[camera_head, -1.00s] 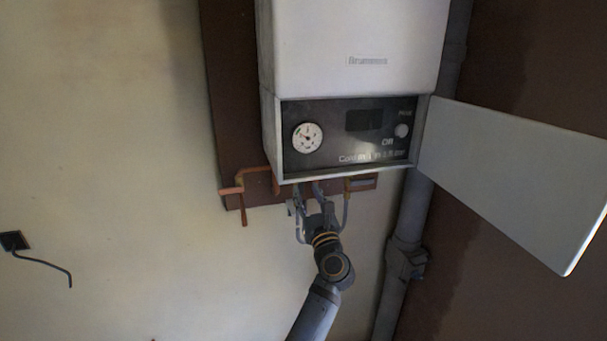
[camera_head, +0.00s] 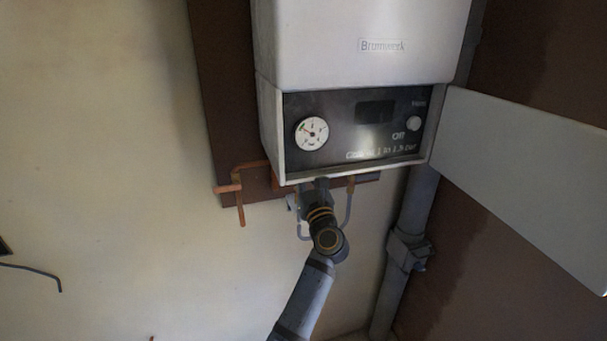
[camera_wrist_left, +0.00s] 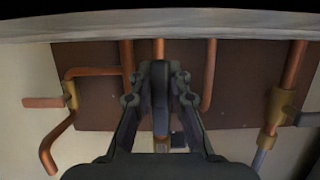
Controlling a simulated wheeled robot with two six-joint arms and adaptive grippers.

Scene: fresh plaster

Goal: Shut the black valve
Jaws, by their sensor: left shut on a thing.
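The black valve (camera_wrist_left: 161,100) shows in the left wrist view as a dark upright lever in front of a copper pipe, under the boiler. My left gripper (camera_wrist_left: 160,75) is shut on this lever, one finger on each side. In the head view my left gripper (camera_head: 318,190) is just below the boiler's lower edge, and my own arm and gripper hide the valve there. The lever's turn relative to its pipe is hard to tell. My right gripper is in neither view.
The white boiler (camera_head: 350,35) hangs above, with a round gauge (camera_head: 311,133) on its dark panel. Its open flap (camera_head: 530,175) sticks out to the right. Copper pipes (camera_head: 240,205) stand left of the gripper; a thick grey pipe (camera_head: 405,250) runs at right.

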